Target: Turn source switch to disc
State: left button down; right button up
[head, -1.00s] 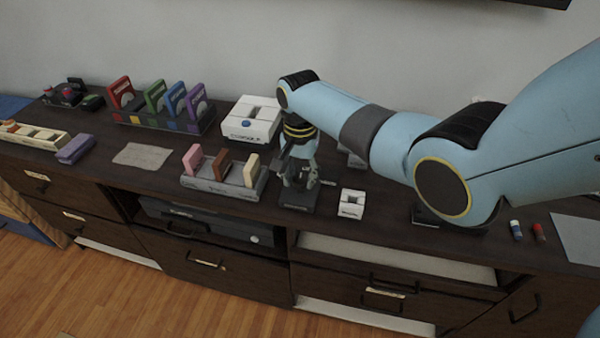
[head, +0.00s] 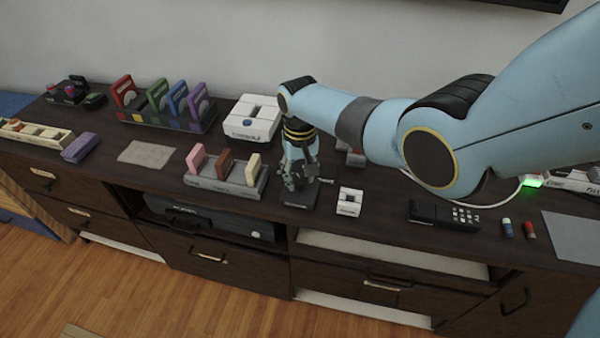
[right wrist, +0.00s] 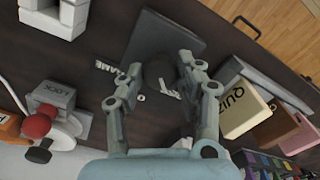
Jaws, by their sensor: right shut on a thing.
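The source switch (head: 300,198) is a dark, low box on the cabinet top. It also shows in the right wrist view (right wrist: 178,38), with white lettering beside a dark round knob (right wrist: 158,72). The lettering is too small or covered to read fully. My right gripper (head: 293,183) points down over the switch, its fingers on either side of the knob and shut on it. It also shows in the right wrist view (right wrist: 160,68). Which label the knob points to cannot be told. My left gripper is not in view.
A rack of pink, brown and cream cards (head: 225,182) stands close left of the switch. A small white block (head: 349,201) is close on its right. A white console (head: 252,120) is behind. A black handset (head: 444,214) lies farther right.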

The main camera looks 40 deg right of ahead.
aim_at(300, 178)
dwell(0.5)
jog(key=o, duration=1.1)
jog(key=shift+o, duration=0.2)
notch_tip(300, 178, up, 12)
